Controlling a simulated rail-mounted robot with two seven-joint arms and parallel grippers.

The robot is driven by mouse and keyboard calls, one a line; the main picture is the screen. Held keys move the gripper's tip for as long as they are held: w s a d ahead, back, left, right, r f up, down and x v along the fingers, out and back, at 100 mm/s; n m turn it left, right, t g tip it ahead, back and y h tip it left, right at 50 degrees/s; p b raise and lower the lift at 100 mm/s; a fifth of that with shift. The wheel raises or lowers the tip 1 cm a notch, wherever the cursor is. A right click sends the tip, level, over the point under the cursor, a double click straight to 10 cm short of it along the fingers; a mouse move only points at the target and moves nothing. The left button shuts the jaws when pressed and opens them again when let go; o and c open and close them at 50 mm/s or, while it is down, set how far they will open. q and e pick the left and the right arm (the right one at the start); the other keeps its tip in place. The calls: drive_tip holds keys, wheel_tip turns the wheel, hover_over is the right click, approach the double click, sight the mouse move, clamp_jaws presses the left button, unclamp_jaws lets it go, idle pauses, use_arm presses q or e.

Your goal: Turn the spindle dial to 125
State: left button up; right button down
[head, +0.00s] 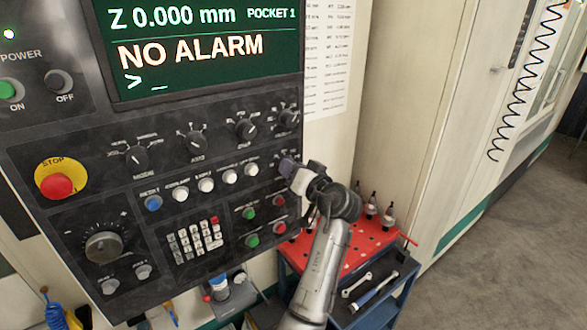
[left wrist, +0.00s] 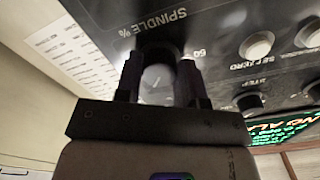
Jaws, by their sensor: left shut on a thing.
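The spindle dial (left wrist: 157,85) sits below the "SPINDLE %" label in the left wrist view. It is a round knob with a light grey face and a short pointer line. My left gripper (left wrist: 158,80) has one finger on each side of the dial and is shut on it. A "60" mark shows beside the right finger; the rest of the scale is hidden. In the head view my left gripper (head: 290,168) is against the right part of the control panel (head: 75,135) and covers the dial. My right gripper is in neither view.
White push buttons (head: 251,169) lie just left of the gripper, and another dial (head: 288,118) is above it. Green and red buttons are below. A red-topped cart (head: 335,243) with tool holders stands under my arm. A red stop button (head: 57,186) is at the panel's left.

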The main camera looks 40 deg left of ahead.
use_arm(q)
drive_tip(key=o, duration=0.9)
drive_tip(key=shift+o, duration=0.2)
drive_tip(key=b+v, duration=0.2)
drive_tip(key=v, duration=1.1)
drive_tip(key=shift+d, duration=0.4)
drive_tip(key=shift+s+r, duration=0.1)
